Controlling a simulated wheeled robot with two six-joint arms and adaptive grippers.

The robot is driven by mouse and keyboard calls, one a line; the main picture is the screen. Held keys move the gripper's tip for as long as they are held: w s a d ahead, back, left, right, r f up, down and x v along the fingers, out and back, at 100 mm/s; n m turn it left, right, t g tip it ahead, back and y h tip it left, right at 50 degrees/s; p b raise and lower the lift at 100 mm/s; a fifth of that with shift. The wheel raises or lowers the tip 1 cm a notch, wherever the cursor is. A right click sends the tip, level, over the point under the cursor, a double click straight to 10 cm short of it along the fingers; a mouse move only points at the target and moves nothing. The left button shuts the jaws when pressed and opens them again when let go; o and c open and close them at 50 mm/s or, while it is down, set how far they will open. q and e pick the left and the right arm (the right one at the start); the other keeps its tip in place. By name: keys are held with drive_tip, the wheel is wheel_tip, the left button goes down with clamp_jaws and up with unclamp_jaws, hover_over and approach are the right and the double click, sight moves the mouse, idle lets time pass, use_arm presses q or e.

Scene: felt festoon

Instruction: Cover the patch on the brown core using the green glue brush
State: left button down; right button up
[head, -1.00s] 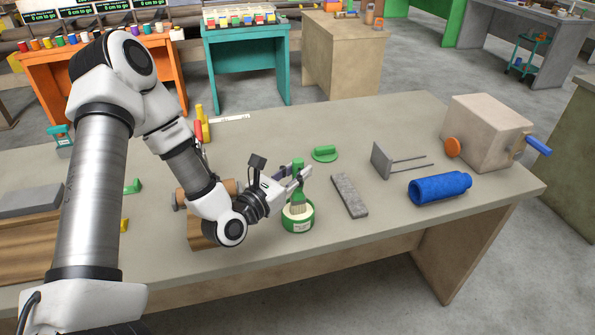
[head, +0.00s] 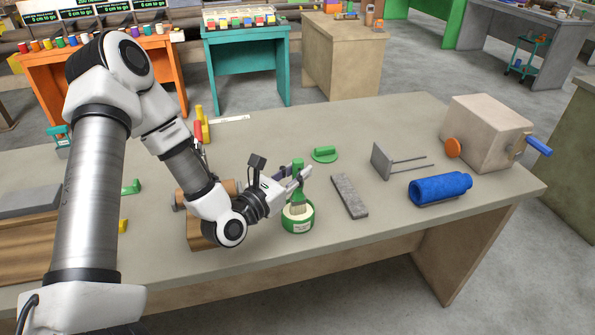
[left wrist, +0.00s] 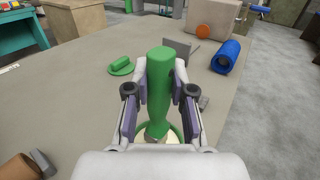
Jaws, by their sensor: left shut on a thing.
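The green glue brush (head: 298,181) stands upright with its bristles down at the green glue pot (head: 298,224). My left gripper (head: 299,176) is shut on the brush handle. In the left wrist view the green handle (left wrist: 160,80) is between the two fingers, and the pot's rim (left wrist: 178,131) shows below it. The brown core (head: 230,187) lies behind my left wrist, on a wooden stand (head: 197,232), and is mostly hidden by my arm. Its end also shows in the left wrist view (left wrist: 18,168). I cannot see the patch. My right gripper is not in view.
A green lid (head: 325,154) lies behind the pot. A grey felt strip (head: 349,196), a metal plate with two prongs (head: 382,161), a blue roll (head: 440,188) and a beige box with a blue handle (head: 487,131) are to the right. The front right of the table is clear.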

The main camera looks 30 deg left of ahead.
use_arm(q)
drive_tip(key=shift+r+p, duration=2.45)
drive_tip(key=shift+r, duration=1.1)
drive_tip(key=shift+f, duration=0.1)
